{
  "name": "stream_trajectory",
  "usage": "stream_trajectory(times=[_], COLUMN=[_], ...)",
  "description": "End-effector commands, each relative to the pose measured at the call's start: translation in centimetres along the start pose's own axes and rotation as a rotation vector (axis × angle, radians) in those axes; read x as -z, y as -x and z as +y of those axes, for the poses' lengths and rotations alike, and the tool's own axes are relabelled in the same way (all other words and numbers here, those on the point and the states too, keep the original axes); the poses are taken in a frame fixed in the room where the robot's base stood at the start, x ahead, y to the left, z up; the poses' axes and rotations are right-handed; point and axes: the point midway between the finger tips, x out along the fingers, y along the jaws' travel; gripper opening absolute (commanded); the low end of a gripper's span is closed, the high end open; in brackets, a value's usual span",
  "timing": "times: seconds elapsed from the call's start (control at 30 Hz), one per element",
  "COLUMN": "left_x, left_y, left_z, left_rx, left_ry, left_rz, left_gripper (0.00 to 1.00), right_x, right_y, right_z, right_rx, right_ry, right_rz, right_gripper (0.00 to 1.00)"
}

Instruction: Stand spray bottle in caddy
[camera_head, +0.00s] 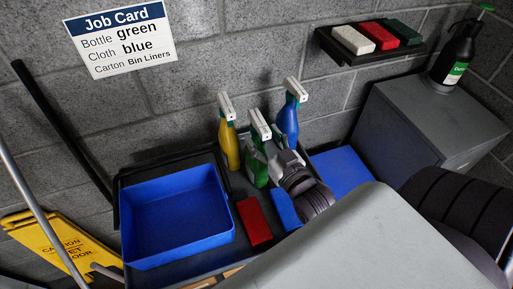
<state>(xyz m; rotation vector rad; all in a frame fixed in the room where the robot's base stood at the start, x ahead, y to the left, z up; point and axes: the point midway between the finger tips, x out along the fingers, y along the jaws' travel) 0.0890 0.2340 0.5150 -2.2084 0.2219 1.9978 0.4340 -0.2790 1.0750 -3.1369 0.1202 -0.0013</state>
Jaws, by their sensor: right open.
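Three spray bottles with white trigger heads stand in a row near the wall: a yellow bottle (230,146), a green bottle (254,167) and a blue bottle (288,122). My right gripper (264,158) is open at the green bottle, its fingers beside the bottle's upper body. I cannot tell whether they touch it. The wrist hides part of the surface behind it. An empty blue open-topped tray (178,250), likely the caddy, sits on the left of the dark cart top. The job card (122,42) reads Bottle green, Cloth blue, Carton Bin Liners. My left gripper is out of view.
A red cloth (254,222) and a blue cloth (284,208) lie right of the tray. A wall shelf (345,58) holds white, red and green blocks. A black sprayer (452,58) stands on a grey cabinet (425,110). A yellow wet-floor sign (45,240) is at lower left.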

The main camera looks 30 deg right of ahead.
Motion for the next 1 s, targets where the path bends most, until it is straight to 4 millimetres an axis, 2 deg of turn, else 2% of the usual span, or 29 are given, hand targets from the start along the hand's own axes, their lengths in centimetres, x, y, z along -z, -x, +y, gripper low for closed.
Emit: stream_trajectory(times=[0.03, 0.2, 0.5, 0.87, 0.9, 1.0], left_x=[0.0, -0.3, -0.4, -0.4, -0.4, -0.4], left_y=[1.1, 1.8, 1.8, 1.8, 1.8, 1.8], left_z=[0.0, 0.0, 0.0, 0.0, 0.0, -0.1], left_rx=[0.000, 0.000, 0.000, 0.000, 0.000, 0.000], left_ry=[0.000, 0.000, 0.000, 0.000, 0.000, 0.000], left_rz=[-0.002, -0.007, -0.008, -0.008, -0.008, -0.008], left_gripper=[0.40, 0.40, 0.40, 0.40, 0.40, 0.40], right_x=[0.7, 0.5, 0.2, 0.2, 0.2, 0.2], right_y=[-1.0, -3.2, -3.6, -3.6, -3.6, -3.6], right_z=[-0.1, -0.1, -0.1, -0.1, -0.1, -0.1], right_rx=[0.000, 0.001, 0.001, 0.001, 0.001, 0.001], right_ry=[0.000, 0.001, 0.001, 0.001, 0.001, 0.001], right_rz=[0.002, 0.002, 0.000, 0.000, 0.000, 0.000], right_gripper=[0.63, 0.63, 0.63, 0.03, 0.00, 0.00])
